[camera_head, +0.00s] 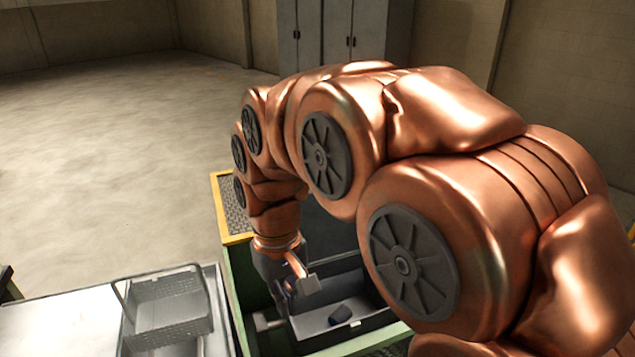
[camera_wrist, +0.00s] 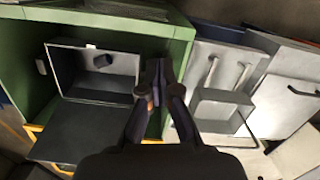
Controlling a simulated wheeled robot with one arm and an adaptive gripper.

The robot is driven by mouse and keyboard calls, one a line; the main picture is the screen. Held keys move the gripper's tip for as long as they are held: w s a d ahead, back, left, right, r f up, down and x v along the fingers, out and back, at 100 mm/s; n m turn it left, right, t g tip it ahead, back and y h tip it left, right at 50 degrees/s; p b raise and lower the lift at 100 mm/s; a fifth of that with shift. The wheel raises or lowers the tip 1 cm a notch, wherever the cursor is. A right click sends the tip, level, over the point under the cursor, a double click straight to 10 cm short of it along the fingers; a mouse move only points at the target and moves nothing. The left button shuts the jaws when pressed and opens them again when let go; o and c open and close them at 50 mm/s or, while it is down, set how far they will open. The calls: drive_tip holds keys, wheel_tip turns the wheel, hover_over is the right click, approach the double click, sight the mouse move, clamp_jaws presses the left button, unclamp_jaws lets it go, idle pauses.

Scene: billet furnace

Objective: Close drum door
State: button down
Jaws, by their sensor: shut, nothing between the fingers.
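A green housing (camera_head: 245,320) stands at the lower middle of the head view, and its green face (camera_wrist: 140,28) fills the upper left of the wrist view. A grey open box (camera_head: 315,332) sits inside it with a dark block in it. The box also shows in the wrist view (camera_wrist: 62,68), with a dark flat panel (camera_wrist: 85,132) beside it. I cannot tell which part is the drum door. My gripper (camera_head: 284,290) hangs over the housing beside the box. In the wrist view my gripper (camera_wrist: 158,72) is shut and empty; contact with the housing cannot be judged.
A wire basket (camera_head: 170,310) stands on a pale table (camera_head: 65,318) left of the housing. A yellow-edged dark step (camera_head: 233,205) is behind the housing. Grey cabinets (camera_head: 345,30) stand far back. Open floor (camera_head: 110,170) lies at the left.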

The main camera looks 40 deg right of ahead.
drive_tip(key=w+d+r+t+p, duration=0.15)
drive_tip(key=w+d, duration=0.25)
drive_tip(key=w, duration=0.4)
drive_tip(key=w+d+r+m+p, duration=0.1)
drive_tip(key=w+d+r, duration=0.3)
drive_tip(key=w, duration=0.5)
drive_tip(key=w+d+r+p, duration=0.1)
drive_tip(key=w+d+r, duration=0.1)
drive_tip(key=w+d, duration=0.45)
drive_tip(key=w+d+f+m+t+p, duration=0.1)
drive_tip(key=w+d+f, duration=0.1)
drive_tip(key=w+d, duration=0.55)
drive_tip(key=w+d+f+t+p, duration=0.15)
drive_tip(key=w+d, duration=0.35)
drive_tip(key=d, duration=0.5)
wheel_tip(320, 180, down, 10)
drive_tip(key=s+g+b, duration=0.1)
drive_tip(key=b, duration=1)
drive_tip(key=shift+s+a+r+h, duration=0.15)
drive_tip(key=shift+s+a+h, duration=0.15)
drive_tip(key=shift+s+a, duration=0.1)
drive_tip(key=shift+s, duration=0.1)
